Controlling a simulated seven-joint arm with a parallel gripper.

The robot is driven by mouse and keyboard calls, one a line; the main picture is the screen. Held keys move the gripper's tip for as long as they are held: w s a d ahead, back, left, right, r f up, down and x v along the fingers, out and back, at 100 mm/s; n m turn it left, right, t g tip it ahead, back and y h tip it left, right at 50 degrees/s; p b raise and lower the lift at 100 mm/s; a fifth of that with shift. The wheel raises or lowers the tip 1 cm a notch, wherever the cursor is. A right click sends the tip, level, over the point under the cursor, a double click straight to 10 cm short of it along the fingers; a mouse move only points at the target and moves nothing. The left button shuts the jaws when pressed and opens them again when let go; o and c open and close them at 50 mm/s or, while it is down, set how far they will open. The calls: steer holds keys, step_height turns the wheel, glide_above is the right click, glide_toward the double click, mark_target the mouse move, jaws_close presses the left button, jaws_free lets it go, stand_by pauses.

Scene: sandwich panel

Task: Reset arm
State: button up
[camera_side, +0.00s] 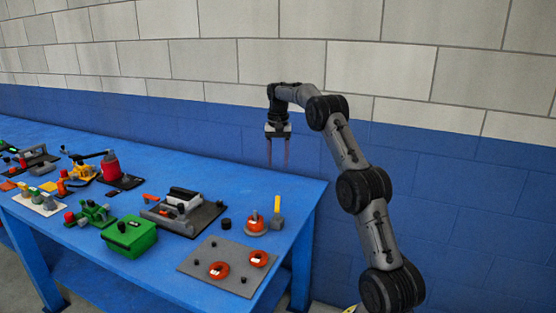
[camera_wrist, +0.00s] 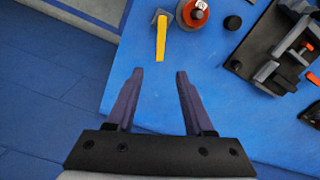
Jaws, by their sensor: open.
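My gripper (camera_side: 278,152) hangs pointing down above the far right part of the blue table (camera_side: 255,182), near its back edge. Its two long fingers are spread apart with nothing between them. In the wrist view my gripper (camera_wrist: 159,75) shows open over the bare blue table top (camera_wrist: 150,95), close to the table's edge. It touches nothing that I can see.
A yellow-handled tool (camera_side: 277,212) and an orange round part (camera_side: 254,222) stand near the right end. A grey plate (camera_side: 225,272) holds two orange rings. A green box (camera_side: 130,236) and several fixtures fill the left. A block wall (camera_side: 230,130) stands behind.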

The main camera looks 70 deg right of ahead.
stand_by(0.4)
steer(key=w+a+r+n+t+h, duration=0.1)
steer(key=w+a+r+n+t, duration=0.15)
steer(key=a+r, duration=1.05)
steer(key=s+a+r+n+t, duration=0.1)
steer(key=s+a+r+n, duration=0.15)
steer(key=a, duration=0.45)
steer(key=s+a+r+n, duration=0.1)
steer(key=s+a+r, duration=0.3)
steer(key=a, duration=0.4)
steer(key=s+a+f+n+t, duration=0.2)
steer(key=s+a+f+n, duration=0.15)
steer(key=s+a, duration=0.75)
steer(key=s+f+n+y, duration=0.1)
steer(key=s+f+n, duration=0.3)
steer(key=s+f, duration=0.4)
step_height(320, 180, down, 3)
steer(key=shift+s+a+r, duration=0.2)
steer(key=shift+a, duration=0.25)
